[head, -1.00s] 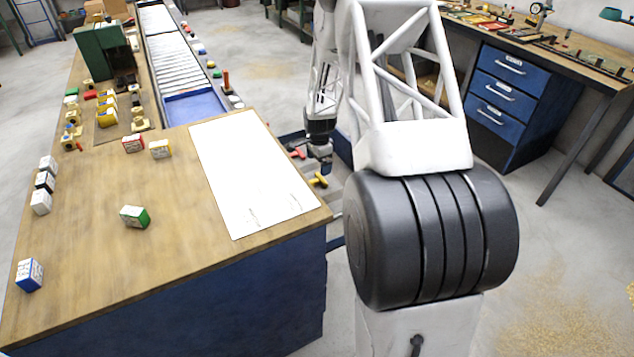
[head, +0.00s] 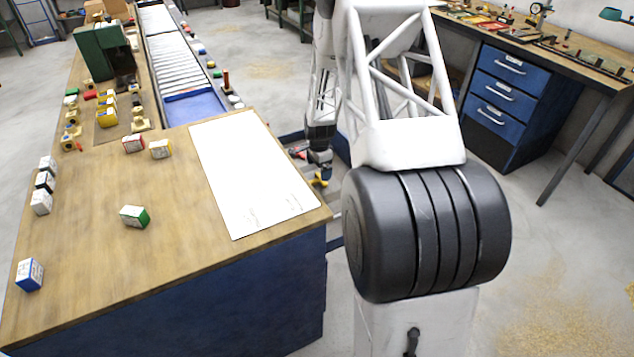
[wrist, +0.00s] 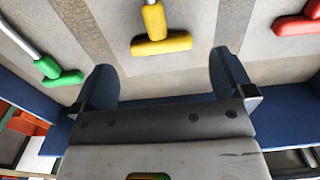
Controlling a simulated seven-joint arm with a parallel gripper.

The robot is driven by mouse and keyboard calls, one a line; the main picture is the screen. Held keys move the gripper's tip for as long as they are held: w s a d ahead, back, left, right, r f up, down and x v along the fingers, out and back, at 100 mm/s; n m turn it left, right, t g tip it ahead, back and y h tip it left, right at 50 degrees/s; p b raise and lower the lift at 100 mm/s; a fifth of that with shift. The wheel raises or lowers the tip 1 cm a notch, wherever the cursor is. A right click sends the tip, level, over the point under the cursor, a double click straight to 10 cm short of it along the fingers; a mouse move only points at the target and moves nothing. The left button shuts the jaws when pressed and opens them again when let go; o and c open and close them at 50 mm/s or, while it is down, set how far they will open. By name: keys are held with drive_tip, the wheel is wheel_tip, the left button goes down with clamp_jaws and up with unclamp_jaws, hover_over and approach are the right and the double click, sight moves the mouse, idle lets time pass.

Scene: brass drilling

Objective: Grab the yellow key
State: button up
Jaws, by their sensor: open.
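The yellow key (wrist: 161,44) has a T-shaped handle and a yellow shaft. In the wrist view it lies ahead of my gripper (wrist: 170,75), roughly centred between the two fingers and slightly beyond their tips. My gripper is open, and nothing is visibly held. In the head view my gripper (head: 322,170) is beside the yellow key (head: 321,181), low to the right of the wooden table, and covers part of it. I cannot tell whether they touch.
A green-handled key (wrist: 56,72) is left of the yellow one, and a red-handled key (wrist: 298,25) is to its right. A blue rail (wrist: 287,112) runs behind my fingers. The wooden table (head: 90,240) with its white sheet (head: 250,180) stands to the left.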

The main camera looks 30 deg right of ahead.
sight(319, 178)
drive_tip(key=shift+d+f, duration=0.1)
drive_tip(key=shift+f, duration=2.5)
drive_tip(key=shift+c, duration=0.2)
drive_tip(key=c, duration=0.7)
